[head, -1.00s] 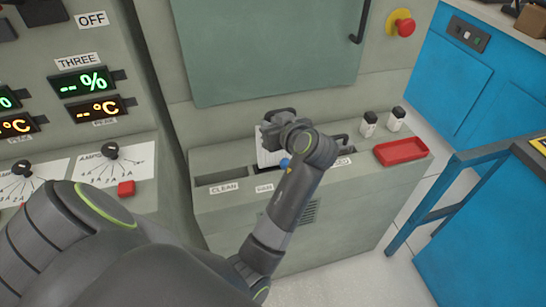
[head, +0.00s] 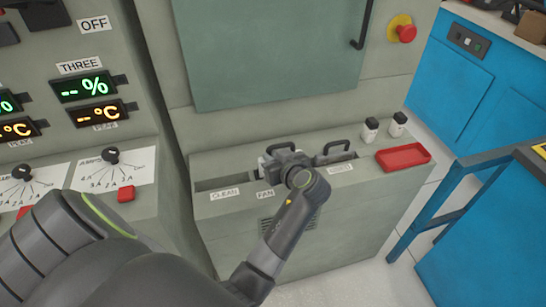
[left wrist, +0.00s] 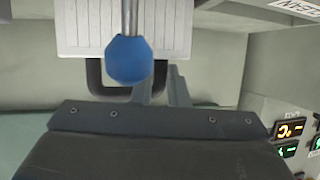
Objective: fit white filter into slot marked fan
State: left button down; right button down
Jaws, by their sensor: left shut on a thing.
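In the left wrist view the pleated white face of the filter (left wrist: 85,28) and the dark handle (left wrist: 95,80) show at close range. My gripper and wrist hide much of the slot, so I cannot tell whether the filter is fully seated. My right gripper is not in view.
The slot marked CLEAN (head: 226,183) is empty, at left. Another dark handle (head: 334,147) stands in the right slot. A red tray (head: 403,157) and two small white bottles (head: 370,130) are at the right. A blue ball (left wrist: 129,59) on a rod shows before the filter.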

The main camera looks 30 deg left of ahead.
pick_arm(q)
jog(key=shift+f+b, duration=0.45)
jog(key=shift+f, duration=0.15)
jog(key=c, duration=1.5)
grip_release()
jog(key=shift+s, duration=0.1)
jog(key=shift+o, duration=0.3)
